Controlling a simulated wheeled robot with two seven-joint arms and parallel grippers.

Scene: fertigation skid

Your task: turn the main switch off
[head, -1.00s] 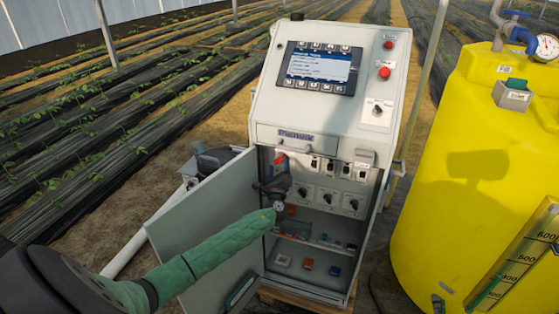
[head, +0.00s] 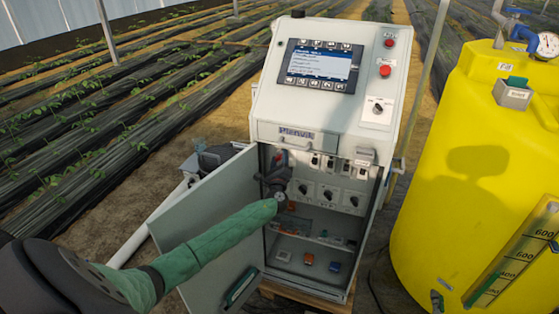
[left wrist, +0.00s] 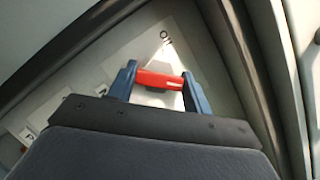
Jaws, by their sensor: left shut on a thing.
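The main switch has a red handle (left wrist: 160,80), seen in the left wrist view between two blue fingertips. My left gripper (left wrist: 158,82) is shut on this handle. A pale label (left wrist: 164,50) with dark lettering lies just beyond it; the lettering looks like "ON". In the head view, my left gripper (head: 277,168) reaches into the upper left of the open cabinet (head: 262,130) and hides most of the switch. My right gripper is not in view.
The cabinet door (head: 200,225) stands open to the left, below and beside my left arm. Other switches (head: 328,194) sit right of my gripper, above shelves with small parts. A yellow tank (head: 440,190) stands at right.

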